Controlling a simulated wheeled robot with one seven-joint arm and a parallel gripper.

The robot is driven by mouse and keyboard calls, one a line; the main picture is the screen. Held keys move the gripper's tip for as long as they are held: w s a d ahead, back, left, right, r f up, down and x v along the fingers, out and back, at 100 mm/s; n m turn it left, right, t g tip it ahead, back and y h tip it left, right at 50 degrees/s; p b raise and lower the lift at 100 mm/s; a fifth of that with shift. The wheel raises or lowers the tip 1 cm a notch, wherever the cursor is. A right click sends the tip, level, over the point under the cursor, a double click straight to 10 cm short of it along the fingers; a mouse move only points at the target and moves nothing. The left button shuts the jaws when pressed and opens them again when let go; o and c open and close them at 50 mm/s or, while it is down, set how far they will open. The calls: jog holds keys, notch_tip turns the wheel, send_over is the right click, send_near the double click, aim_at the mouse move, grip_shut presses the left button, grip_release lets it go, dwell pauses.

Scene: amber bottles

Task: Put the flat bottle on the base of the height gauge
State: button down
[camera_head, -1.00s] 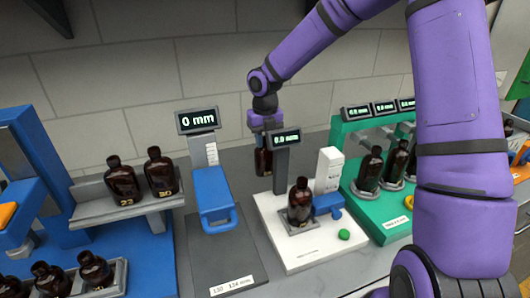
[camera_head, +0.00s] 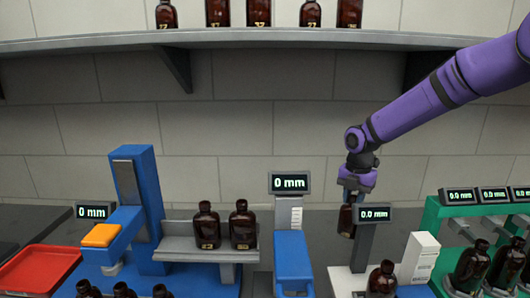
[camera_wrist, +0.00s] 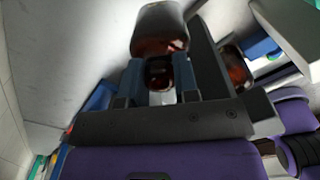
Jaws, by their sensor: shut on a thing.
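My gripper (camera_head: 356,184) points down and is shut on a dark amber bottle (camera_head: 347,220), held in the air just left of a 0.0 mm display. The bottle (camera_wrist: 160,32) also shows between the fingers in the wrist view; I cannot read a label on it. The height gauge appears to be the stand with a 0 mm display (camera_head: 289,183), an upright scale and a blue arm (camera_head: 293,258), left of my gripper. Its base is below the edge of the current head view.
A white station with an amber bottle (camera_head: 383,278) stands below right of my gripper. A green station (camera_head: 440,235) stands further right. Two bottles stand on a grey ledge (camera_head: 178,246) left of the gauge, beside a blue machine (camera_head: 146,200). A shelf (camera_head: 270,39) holds several bottles above.

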jog(key=m, duration=0.2)
jog(key=w+m, duration=0.1)
jog(key=m, duration=0.1)
jog(key=d+m, duration=0.1)
jog(key=m, duration=0.1)
jog(key=shift+w+d+f, duration=0.1)
jog(key=shift+w+f, duration=0.05)
jog(key=shift+f, duration=0.2)
jog(key=w+d+f+m, duration=0.2)
jog(key=w+d+m, duration=0.15)
jog(key=m, duration=1.45)
jog(key=s+d+r+m, duration=0.35)
jog(key=s+d, duration=0.25)
jog(key=d, duration=0.3)
notch_tip(320, 180, down, 10)
jog(key=shift+s+m, duration=0.15)
jog(key=shift+m, duration=0.2)
jog(key=c, duration=0.9)
grip_release()
jog(key=shift+o, duration=0.2)
